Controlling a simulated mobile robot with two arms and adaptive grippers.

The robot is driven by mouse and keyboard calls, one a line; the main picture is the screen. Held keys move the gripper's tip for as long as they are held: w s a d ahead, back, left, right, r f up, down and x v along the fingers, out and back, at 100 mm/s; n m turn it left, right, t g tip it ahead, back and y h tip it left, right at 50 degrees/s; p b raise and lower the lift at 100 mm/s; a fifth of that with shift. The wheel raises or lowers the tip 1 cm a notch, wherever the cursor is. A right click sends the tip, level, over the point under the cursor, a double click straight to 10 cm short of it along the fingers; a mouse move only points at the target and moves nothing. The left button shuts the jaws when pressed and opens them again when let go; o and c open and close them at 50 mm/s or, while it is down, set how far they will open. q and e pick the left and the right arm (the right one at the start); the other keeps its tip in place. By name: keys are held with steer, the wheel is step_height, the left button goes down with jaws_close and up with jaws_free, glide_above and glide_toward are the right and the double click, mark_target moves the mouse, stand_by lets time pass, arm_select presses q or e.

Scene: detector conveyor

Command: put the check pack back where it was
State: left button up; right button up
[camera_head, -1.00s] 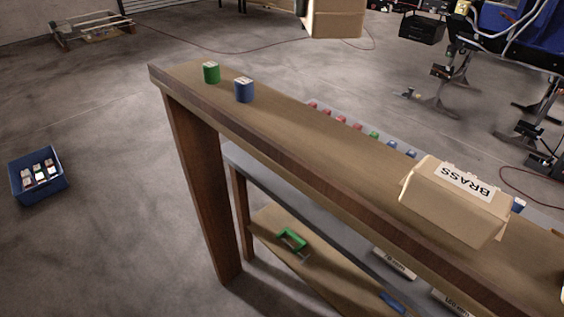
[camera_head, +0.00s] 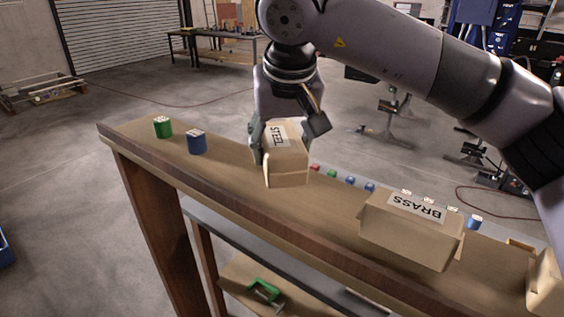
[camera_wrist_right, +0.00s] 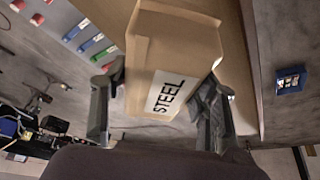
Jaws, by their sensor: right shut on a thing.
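My right gripper (camera_head: 286,135) is shut on a tan carton marked STEEL (camera_head: 287,167). Its two fingers lie along opposite sides of the carton. In the right wrist view, the STEEL carton (camera_wrist_right: 172,50) sits between the fingers of the gripper (camera_wrist_right: 158,98), label towards the camera. The carton is at the wooden bench top (camera_head: 330,215); I cannot tell whether it touches it. A small green pack (camera_head: 162,128) and a small blue pack (camera_head: 197,143) stand on the bench to the left. My left gripper is not in view.
A carton marked BRASS (camera_head: 412,228) stands on the bench to the right, with another carton (camera_head: 545,285) at the right edge. A green-framed item (camera_head: 264,290) lies on the lower shelf. A blue crate (camera_wrist_right: 291,80) is on the floor.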

step_height(320, 180, down, 4)
steer(key=shift+r+p, duration=0.2)
steer(key=shift+p, duration=0.2)
steer(key=shift+f, duration=0.25)
steer(key=shift+f, duration=0.15)
steer(key=o, duration=1.7)
